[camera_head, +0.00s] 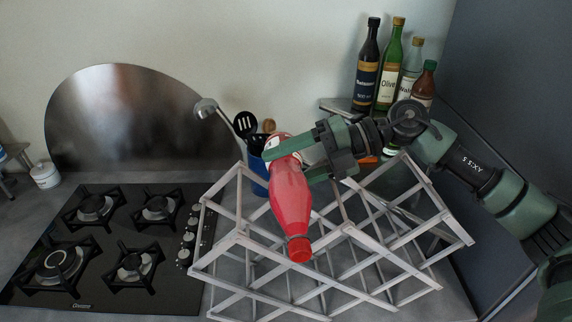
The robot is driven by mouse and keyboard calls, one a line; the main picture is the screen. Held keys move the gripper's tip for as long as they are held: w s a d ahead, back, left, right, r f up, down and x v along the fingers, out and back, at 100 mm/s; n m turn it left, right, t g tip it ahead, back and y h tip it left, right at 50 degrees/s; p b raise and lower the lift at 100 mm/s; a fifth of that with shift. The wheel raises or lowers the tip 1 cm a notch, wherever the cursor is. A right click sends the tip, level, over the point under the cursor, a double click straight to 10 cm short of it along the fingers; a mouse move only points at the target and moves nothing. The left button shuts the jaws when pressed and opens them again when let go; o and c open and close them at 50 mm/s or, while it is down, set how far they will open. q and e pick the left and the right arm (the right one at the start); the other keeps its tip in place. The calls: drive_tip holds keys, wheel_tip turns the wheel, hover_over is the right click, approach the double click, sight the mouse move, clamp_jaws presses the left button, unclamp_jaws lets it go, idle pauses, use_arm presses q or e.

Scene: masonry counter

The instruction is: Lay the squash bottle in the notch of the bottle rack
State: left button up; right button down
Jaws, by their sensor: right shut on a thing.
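The squash bottle (290,197) is red with a red cap. It is tilted, with its cap toward me and low, over the bottle rack. My right gripper (292,160) is shut on the bottle near its base end, coming in from the right. The bottle rack (391,233) is a pale grey lattice of crossed bars with notches along its top, standing on the counter. The bottle overlaps the rack's left-middle part in the picture; I cannot tell whether they touch. My left gripper does not show.
A black gas hob (100,275) lies at left, before a round metal splash plate (130,120). A blue utensil pot (258,172) stands behind the rack. Several bottles, including a green olive oil bottle (389,75), stand at the back right near the dark wall (510,110).

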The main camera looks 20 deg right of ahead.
drive_tip(key=shift+f+b, duration=0.5)
drive_tip(key=shift+f, duration=0.2)
drive_tip(key=shift+f+b, duration=0.9)
drive_tip(key=shift+f, duration=0.55)
drive_tip(key=shift+c, duration=1.3)
unclamp_jaws()
drive_tip(key=b+v, duration=0.3)
drive_tip(key=v, duration=0.4)
drive_tip(key=shift+d, duration=0.4)
